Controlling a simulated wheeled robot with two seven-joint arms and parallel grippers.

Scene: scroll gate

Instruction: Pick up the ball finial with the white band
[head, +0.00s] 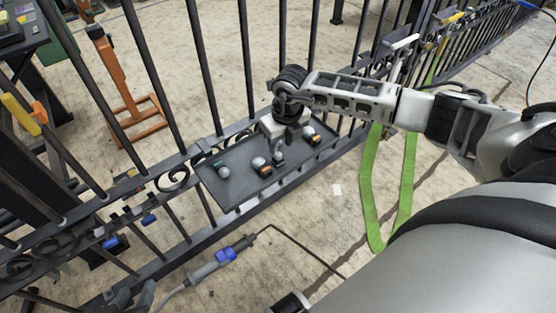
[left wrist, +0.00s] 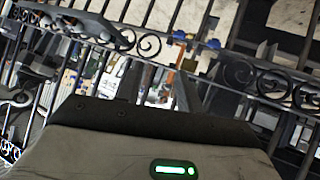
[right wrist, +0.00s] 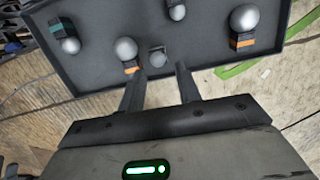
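A dark tray (head: 236,192) on the gate holds several grey ball finials. In the right wrist view one has a teal band (right wrist: 57,27) and two have orange bands (right wrist: 130,67) (right wrist: 243,42). A finial (right wrist: 177,10) at the top edge has a band I cannot read. A small grey finial piece (right wrist: 158,57), seen nearly end-on, lies just beyond and between my right fingertips; its band is unclear. My right gripper (right wrist: 160,72) is open, pointing down over the tray. My left gripper (left wrist: 157,75) is open and empty, away from the tray, facing gate bars.
The black gate (head: 200,70) with scrollwork runs behind and beside the tray. A green strap (head: 370,190) hangs at the right. An orange stand (head: 120,80) is behind the gate.

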